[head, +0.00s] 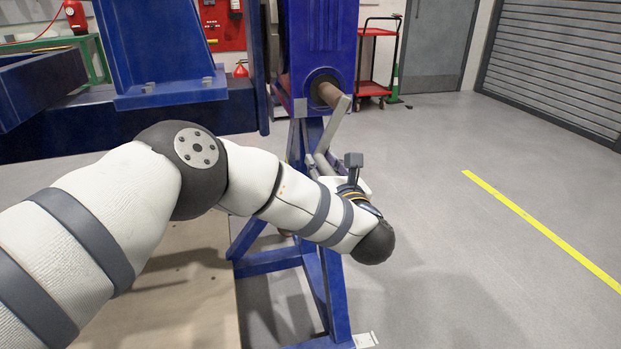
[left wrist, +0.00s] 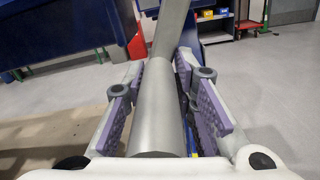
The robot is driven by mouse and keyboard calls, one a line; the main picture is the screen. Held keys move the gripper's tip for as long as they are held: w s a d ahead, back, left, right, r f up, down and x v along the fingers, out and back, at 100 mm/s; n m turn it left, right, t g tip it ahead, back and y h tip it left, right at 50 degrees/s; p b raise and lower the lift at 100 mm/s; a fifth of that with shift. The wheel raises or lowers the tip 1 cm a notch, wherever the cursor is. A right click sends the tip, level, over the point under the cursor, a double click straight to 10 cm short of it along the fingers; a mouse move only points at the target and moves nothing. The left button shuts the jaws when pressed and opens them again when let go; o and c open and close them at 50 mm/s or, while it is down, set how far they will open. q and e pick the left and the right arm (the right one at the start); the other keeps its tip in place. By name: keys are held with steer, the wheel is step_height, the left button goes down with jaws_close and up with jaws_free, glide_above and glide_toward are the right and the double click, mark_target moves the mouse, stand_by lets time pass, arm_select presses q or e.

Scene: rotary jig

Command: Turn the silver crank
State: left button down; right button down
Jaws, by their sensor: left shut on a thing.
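The silver crank (head: 338,124) is on the blue jig stand, its arm slanting down and left from a brownish shaft (head: 329,94). My left gripper (head: 322,168) is at the crank's lower end, mostly hidden behind my own wrist in the head view. In the left wrist view the crank's round silver handle (left wrist: 158,115) lies between the purple pads of my left gripper (left wrist: 163,100), which is shut on it. The flat crank arm (left wrist: 172,32) rises beyond the handle. My right gripper is in neither view.
The blue stand (head: 325,285) has legs spreading on the grey floor below the crank. Blue beams (head: 170,103) of the jig extend left. A red cart (head: 377,62) stands behind. The floor to the right is clear, with a yellow line (head: 540,228).

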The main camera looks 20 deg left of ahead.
arm_select(q)
steer(key=shift+w+d+f+n+b, duration=0.4)
steer(key=shift+d+f+n, duration=0.1)
steer(key=shift+d+f, duration=0.1)
steer(key=shift+w+d+r, duration=0.1)
steer(key=shift+r, duration=0.1)
steer(key=shift+w+r+n, duration=0.1)
steer(key=shift+r+n, duration=0.15)
steer(key=shift+n, duration=0.05)
steer(key=c, duration=1.4)
jaws_free()
steer(key=shift+o, duration=0.2)
steer(key=v, duration=1.2)
